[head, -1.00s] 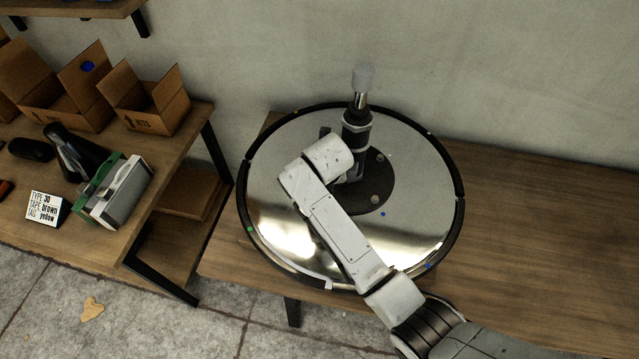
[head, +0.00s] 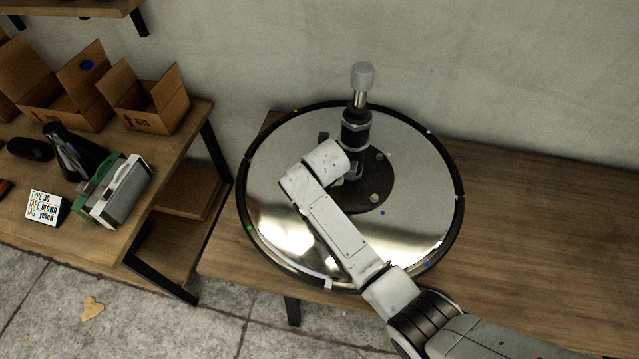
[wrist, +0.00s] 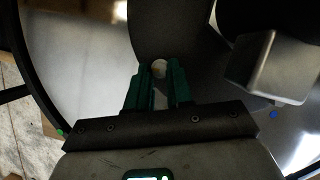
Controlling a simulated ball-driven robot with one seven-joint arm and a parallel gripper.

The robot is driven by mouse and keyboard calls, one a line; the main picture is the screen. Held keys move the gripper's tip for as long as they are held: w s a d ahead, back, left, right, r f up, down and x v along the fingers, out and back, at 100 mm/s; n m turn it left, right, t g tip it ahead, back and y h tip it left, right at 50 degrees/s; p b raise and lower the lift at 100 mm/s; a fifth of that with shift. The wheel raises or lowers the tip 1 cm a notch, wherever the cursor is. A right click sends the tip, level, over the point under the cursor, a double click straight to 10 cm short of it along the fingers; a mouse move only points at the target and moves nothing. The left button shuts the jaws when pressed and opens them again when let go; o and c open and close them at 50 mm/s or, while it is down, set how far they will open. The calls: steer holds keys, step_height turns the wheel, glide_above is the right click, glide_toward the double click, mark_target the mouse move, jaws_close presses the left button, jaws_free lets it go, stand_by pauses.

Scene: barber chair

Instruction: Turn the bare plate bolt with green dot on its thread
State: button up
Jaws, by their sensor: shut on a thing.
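A round mirror-like chair base (head: 285,170) lies on the wooden bench, with a dark round plate (head: 385,180) at its middle. Bare bolt heads show on the plate, one at the front right (head: 374,198) and one further back (head: 379,156). In the wrist view my gripper (wrist: 159,84) has its green fingers shut around a small pale bolt head (wrist: 158,68) at the plate's edge. The fingers hide most of that bolt. In the head view my arm covers the gripper and this bolt. A green dot (head: 249,228) marks the base's left rim; it also shows in the wrist view (wrist: 60,132).
A dark upright post (head: 357,128) with a grey cap stands on the plate close to my arm. A grey block (wrist: 270,70) is right of my fingers in the wrist view. The bench (head: 540,210) is clear on the right. A left table holds boxes and a sign (head: 45,207).

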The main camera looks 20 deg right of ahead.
jaws_close()
steer(key=shift+m, duration=0.3)
